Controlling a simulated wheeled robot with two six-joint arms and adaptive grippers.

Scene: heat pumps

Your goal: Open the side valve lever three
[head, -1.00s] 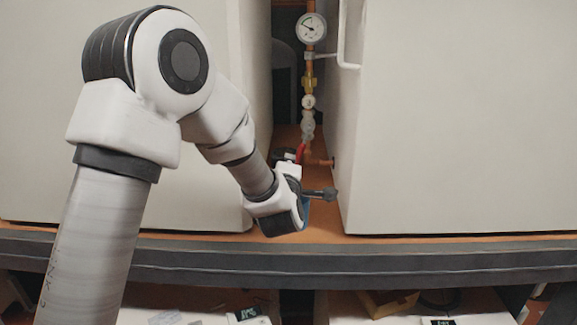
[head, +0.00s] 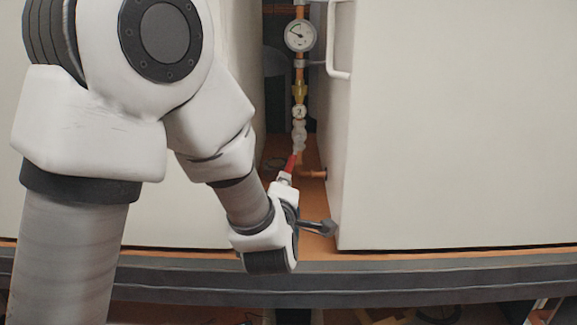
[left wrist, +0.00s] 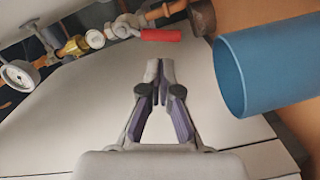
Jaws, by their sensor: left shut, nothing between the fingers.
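A red valve lever (head: 291,163) is on the lower part of the vertical pipe run in the gap between two large white cabinets. In the left wrist view the red lever (left wrist: 160,35) lies just beyond my fingertips, with a visible gap in the picture. My left gripper (head: 284,179) is close below the lever's lower end in the head view. In the left wrist view my left gripper (left wrist: 159,68) is shut and empty, its fingertips together. The lever's exact distance from the fingers is hard to tell. My right gripper is not in view.
White cabinets (head: 430,120) stand on both sides of the narrow gap. A gauge (head: 300,36) and brass fittings (head: 299,92) sit above the lever. A blue pipe (left wrist: 270,65) is close to the right of my fingers in the wrist view. A dark rail (head: 420,285) runs along the front.

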